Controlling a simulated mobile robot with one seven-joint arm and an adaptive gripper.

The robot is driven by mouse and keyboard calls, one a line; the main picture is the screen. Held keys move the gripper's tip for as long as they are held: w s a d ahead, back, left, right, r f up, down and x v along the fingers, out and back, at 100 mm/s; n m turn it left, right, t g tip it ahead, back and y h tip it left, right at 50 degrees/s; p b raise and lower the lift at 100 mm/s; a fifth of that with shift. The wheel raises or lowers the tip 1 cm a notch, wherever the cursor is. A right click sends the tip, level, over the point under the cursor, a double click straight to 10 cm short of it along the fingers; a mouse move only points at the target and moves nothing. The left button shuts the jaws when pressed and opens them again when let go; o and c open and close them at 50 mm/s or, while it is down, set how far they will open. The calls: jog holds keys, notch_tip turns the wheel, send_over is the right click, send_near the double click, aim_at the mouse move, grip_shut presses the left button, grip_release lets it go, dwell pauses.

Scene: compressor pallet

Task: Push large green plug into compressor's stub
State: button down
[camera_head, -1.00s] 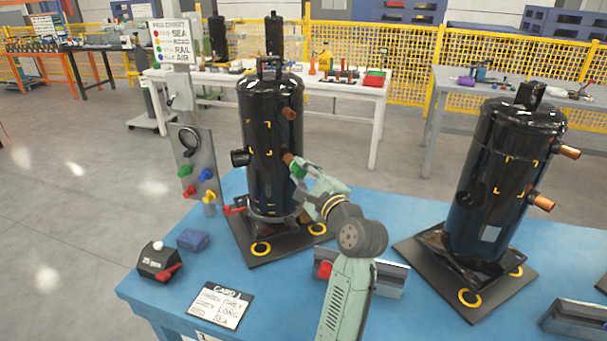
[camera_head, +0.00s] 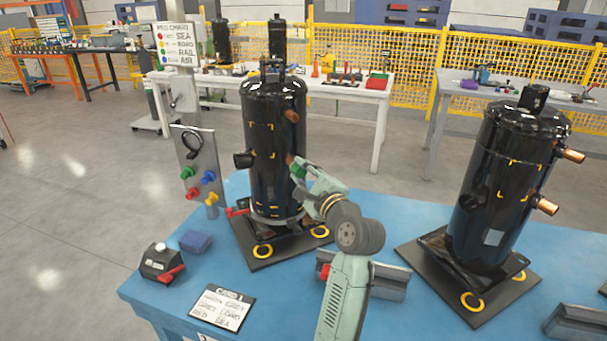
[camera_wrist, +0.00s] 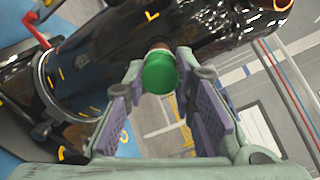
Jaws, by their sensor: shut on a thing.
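The near black compressor (camera_head: 270,130) stands upright on a dark base plate on the blue table. A copper stub (camera_head: 290,159) sticks out of its side, facing my gripper. My gripper (camera_head: 303,171) is shut on the large green plug (camera_head: 298,171), close to that stub. In the wrist view the green plug (camera_wrist: 160,73) sits between my fingertips (camera_wrist: 159,76), its round end facing the camera. The copper stub (camera_wrist: 159,47) shows just behind it, in line with it. The plug hides the stub's mouth, so I cannot tell how deep it sits.
A second black compressor (camera_head: 510,180) stands at right. A board (camera_head: 206,160) at left holds green, blue, red and yellow plugs. A card (camera_head: 222,306), a blue block (camera_head: 196,241) and a dark box with a red handle (camera_head: 160,262) lie on the table (camera_head: 270,300).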

jog(key=c, duration=1.2)
grip_release()
jog(key=shift+c, duration=0.2)
